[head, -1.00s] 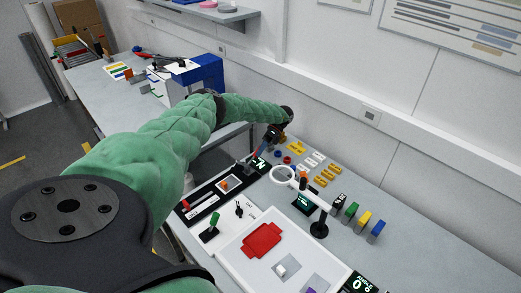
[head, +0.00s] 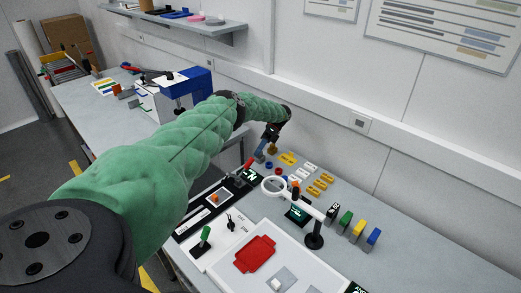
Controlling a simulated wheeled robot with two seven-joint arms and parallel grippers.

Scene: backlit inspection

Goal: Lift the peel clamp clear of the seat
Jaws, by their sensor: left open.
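A black peel fixture (head: 185,235) lies along the back left of the near bench, with a lit N display (head: 250,177) at its far end. A small red-topped piece on a grey base, which looks like the peel clamp (head: 249,164), stands at that end beside the display. My left gripper (head: 260,156) points down just right of the red piece, its fingers apart. Whether it touches the piece is too small to tell. The seat under the clamp cannot be made out. My right gripper is not in view.
A ring magnifier (head: 274,187) on a black stand is close in front of the gripper. Yellow and white blocks (head: 312,168) lie to its right. A white tray (head: 222,262) with a red piece (head: 255,253) is nearer.

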